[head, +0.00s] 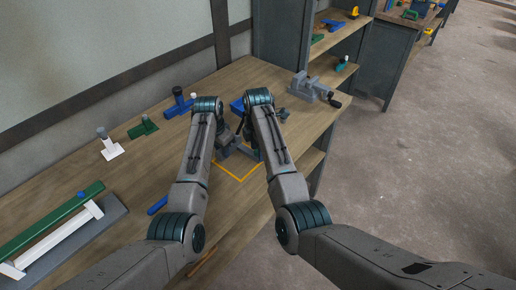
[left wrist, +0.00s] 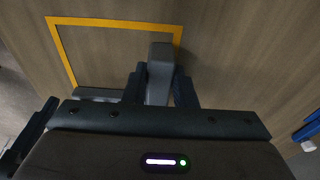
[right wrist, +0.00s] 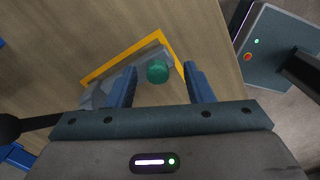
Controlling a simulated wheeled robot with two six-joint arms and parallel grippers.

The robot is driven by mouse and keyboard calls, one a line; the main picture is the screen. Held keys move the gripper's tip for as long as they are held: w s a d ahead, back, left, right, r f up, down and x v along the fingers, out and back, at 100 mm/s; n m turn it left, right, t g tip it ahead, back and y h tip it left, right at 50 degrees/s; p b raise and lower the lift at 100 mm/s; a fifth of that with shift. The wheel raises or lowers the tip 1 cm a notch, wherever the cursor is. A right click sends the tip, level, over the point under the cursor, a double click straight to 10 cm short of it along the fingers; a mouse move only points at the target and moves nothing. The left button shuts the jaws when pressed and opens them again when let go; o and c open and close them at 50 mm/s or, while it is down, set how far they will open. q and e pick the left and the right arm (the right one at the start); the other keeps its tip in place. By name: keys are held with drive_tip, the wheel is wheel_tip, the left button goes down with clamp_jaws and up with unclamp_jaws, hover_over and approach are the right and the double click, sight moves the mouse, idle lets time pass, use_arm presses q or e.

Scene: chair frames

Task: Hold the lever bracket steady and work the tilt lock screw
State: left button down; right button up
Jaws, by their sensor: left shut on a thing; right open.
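In the left wrist view my left gripper (left wrist: 160,88) is shut on a grey upright block of the lever bracket (left wrist: 160,60). The bracket stands at the yellow-taped square on the bench. In the right wrist view my right gripper (right wrist: 162,78) is open. A round green knob (right wrist: 157,72), which looks like the tilt lock screw's head, shows between its fingers; I cannot tell whether they touch it. The grey bracket (right wrist: 152,54) shows just behind the knob. In the head view my forearms hide most of the bracket and the knob.
The yellow tape outline (head: 238,179) lies on the wooden bench. A grey vise (head: 314,90) stands to the right, a blue fixture (head: 180,105), a green one (head: 143,129) and a white one (head: 109,147) to the left. A green rail (head: 50,222) lies at front left.

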use_arm(q)
drive_tip(key=shift+f, duration=0.15)
use_arm(e)
wheel_tip(320, 180, up, 8)
drive_tip(key=shift+s+f, duration=0.1)
drive_tip(key=shift+f, duration=0.1)
use_arm(q)
drive_tip(key=c, duration=1.1)
unclamp_jaws()
drive_tip(key=shift+a, duration=0.1)
use_arm(e)
drive_tip(key=shift+f, duration=0.1)
use_arm(q)
drive_tip(key=shift+w, duration=0.1)
drive_tip(key=shift+r, duration=0.45)
wheel_tip(320, 180, up, 11)
drive_tip(key=s+a, duration=0.1)
drive_tip(key=shift+s+a, duration=0.1)
